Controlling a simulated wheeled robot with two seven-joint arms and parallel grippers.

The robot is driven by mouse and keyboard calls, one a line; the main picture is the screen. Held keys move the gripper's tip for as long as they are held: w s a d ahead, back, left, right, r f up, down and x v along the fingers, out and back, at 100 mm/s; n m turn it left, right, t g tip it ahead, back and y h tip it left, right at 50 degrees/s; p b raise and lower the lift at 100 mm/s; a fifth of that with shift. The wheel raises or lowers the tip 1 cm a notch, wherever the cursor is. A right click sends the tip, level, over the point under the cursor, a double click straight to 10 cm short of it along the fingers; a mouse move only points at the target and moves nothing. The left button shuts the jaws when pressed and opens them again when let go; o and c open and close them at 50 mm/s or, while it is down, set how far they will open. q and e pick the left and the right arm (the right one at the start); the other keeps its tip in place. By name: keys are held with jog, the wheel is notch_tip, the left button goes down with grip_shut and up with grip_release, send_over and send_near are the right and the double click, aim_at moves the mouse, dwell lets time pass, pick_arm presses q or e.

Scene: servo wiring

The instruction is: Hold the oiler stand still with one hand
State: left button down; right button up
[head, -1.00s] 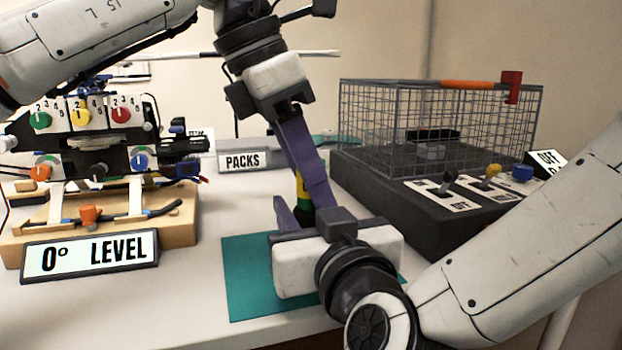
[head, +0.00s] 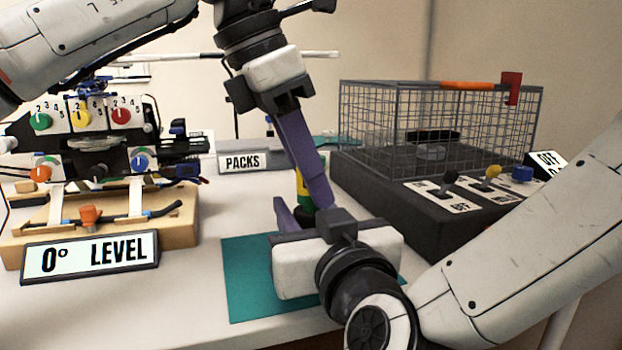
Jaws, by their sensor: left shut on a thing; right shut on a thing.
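A yellow and green piece (head: 302,186), seemingly the oiler on its stand, shows only as a strip behind my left fingers. The stand itself is mostly hidden by my grippers. My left gripper (head: 318,198) reaches down from above with its purple fingers, shut at the yellow and green piece. My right gripper (head: 300,218) comes in low from the right above the teal mat, shut with its purple fingers around the foot of that piece. The exact contact of both is hidden.
A teal mat (head: 245,280) lies under the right gripper. A wire cage (head: 375,125) on a dark switch box (head: 400,200) stands right. A panel with coloured knobs on a wooden base (head: 185,232) and a "0° LEVEL" sign (head: 90,257) stand left. A "PACKS" sign (head: 243,162) is behind.

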pick_arm(q)
jog(key=shift+r, duration=1.3)
jog(key=shift+r, duration=1.9)
pick_arm(e)
jog(key=o, duration=1.2)
jog(key=shift+c, duration=0.2)
